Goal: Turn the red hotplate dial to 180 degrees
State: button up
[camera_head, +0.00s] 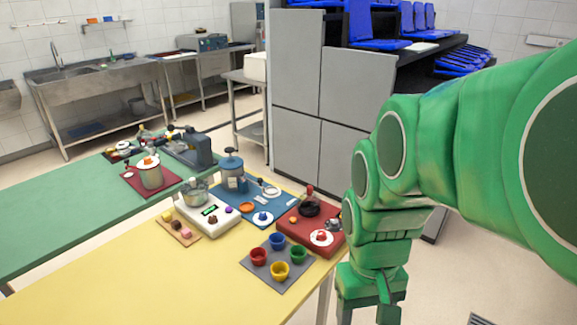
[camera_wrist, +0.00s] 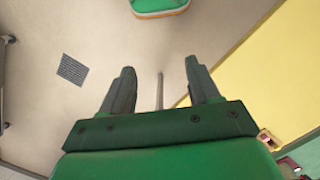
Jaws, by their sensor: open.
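The red hotplate (camera_head: 298,222) is a flat red box at the right edge of the yellow table, with a dark round burner on top. Its dial (camera_head: 321,238) is a white disc with a red knob, near the front right corner; I cannot read its setting. My gripper (camera_head: 388,308) hangs pointing down beside the table, to the right of and apart from the hotplate. In the wrist view my gripper (camera_wrist: 160,70) is open, with nothing between the fingers. A cut-off red and pale item shows there at the lower right corner.
A grey mat with several coloured cups (camera_head: 279,256) lies in front of the hotplate. A blue unit (camera_head: 255,200) and a white unit (camera_head: 211,212) stand left of it. The yellow table's (camera_head: 170,285) front left is clear. A grey cabinet (camera_head: 340,145) stands behind. Floor is open beneath my gripper.

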jog(key=w, duration=1)
jog(key=n+t, duration=0.2)
jog(key=n, duration=0.2)
send_near(322, 233)
jog(key=shift+s+f, duration=0.1)
jog(key=shift+f, duration=0.05)
jog(key=shift+w+f, duration=0.35)
jog(key=shift+f, duration=3.9)
jog(key=c, duration=1)
